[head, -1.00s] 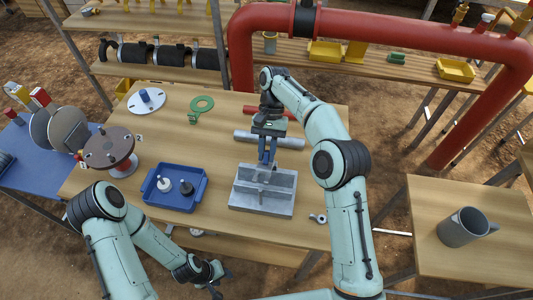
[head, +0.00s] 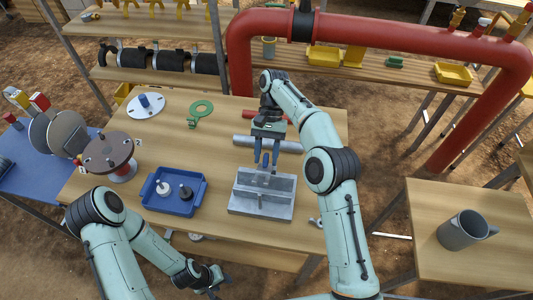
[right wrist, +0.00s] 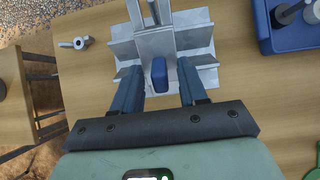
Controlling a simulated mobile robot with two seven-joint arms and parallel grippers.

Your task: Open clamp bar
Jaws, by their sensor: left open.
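The grey metal clamp fixture (head: 250,205) sits on the wooden table, with V-shaped walls and a bar along its middle. It also shows in the right wrist view (right wrist: 200,47). A blue handle (right wrist: 159,72) is at the near end of the bar (right wrist: 153,15). My right gripper (head: 265,165) points down over the fixture's far edge. It is open, with one finger on each side of the blue handle and gaps between; I cannot tell its exact height. My left gripper (head: 217,282) is open and empty, low at the table's front edge, away from the fixture.
A blue tray (head: 174,210) with small parts stands left of the fixture. A grey pipe (head: 285,146) lies behind it, near my right gripper. A metal eye part (head: 316,222) lies at its right. A red pipe frame (head: 390,32) rises behind the table.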

